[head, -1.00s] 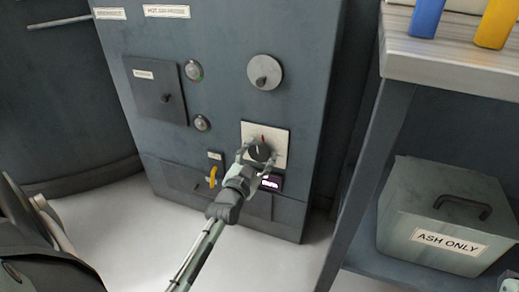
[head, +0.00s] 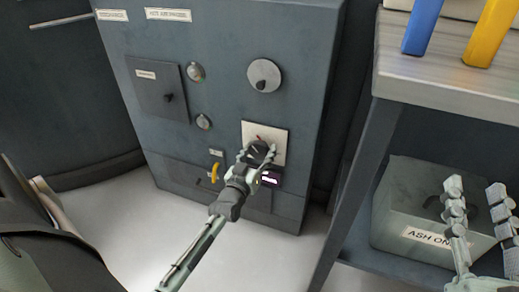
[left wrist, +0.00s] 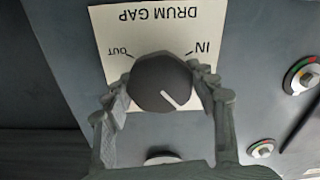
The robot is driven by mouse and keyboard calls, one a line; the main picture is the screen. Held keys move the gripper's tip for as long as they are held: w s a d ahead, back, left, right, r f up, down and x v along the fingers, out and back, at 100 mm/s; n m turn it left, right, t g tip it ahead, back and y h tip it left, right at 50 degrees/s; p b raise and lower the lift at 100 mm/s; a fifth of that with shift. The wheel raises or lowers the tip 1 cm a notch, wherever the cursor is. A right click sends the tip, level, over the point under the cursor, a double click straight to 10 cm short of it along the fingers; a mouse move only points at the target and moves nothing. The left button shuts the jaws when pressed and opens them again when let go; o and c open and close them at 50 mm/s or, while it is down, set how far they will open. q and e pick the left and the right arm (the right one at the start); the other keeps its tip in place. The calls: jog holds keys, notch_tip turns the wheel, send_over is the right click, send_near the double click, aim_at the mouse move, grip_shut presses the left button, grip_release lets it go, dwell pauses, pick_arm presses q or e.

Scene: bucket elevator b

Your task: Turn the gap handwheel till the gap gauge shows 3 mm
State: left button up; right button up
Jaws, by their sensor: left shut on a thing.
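The gap handwheel is a dark round knob (left wrist: 160,82) with a white pointer line, on a pale plate marked DRUM GAP, IN and OUT (left wrist: 155,30). In the left wrist view the plate is upside down and the pointer slants to the lower right. My left gripper (head: 258,153) is shut on the knob, one finger on each side. A small lit display (head: 269,178), perhaps the gap gauge, sits just below the plate in the head view; its digits are too small to read. My right gripper (head: 475,188) is open and empty at the right.
The grey cabinet also carries a round dial (head: 264,76), a switch box (head: 158,90) and a yellow lever (head: 214,171). A bench (head: 440,85) stands at the right, with an ASH ONLY box (head: 405,212) beneath, behind my right gripper. The floor before the cabinet is clear.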

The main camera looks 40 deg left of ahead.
dwell(0.3)
pick_arm(q)
jog(key=o, duration=1.1)
jog(key=shift+o, duration=0.2)
jog(key=v, duration=1.2)
